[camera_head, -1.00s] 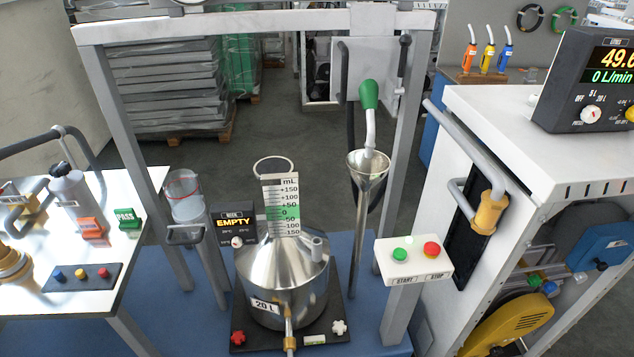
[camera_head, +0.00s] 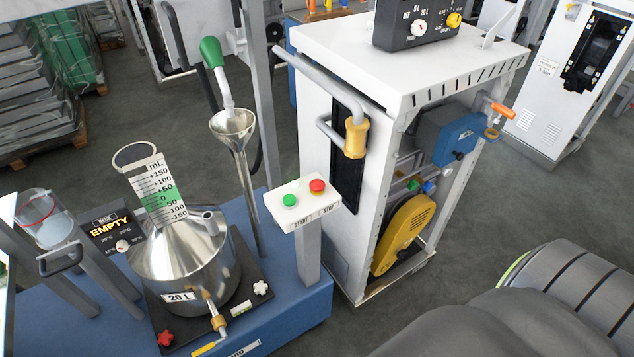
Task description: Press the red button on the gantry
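The red button (camera_head: 317,186) sits on top of a small white box (camera_head: 304,208) on a grey post at the right of the blue platform. The label below it reads STOP. A green button (camera_head: 289,200) labelled START is beside it on the left. Nothing covers either button. Neither of my grippers is in view.
A steel 20 L vessel (camera_head: 180,262) stands left of the button box, with a funnel (camera_head: 232,124) and green-handled nozzle (camera_head: 211,52) behind. A white pump cabinet (camera_head: 332,60) stands close on the right. Grey floor (camera_head: 480,195) lies open further right.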

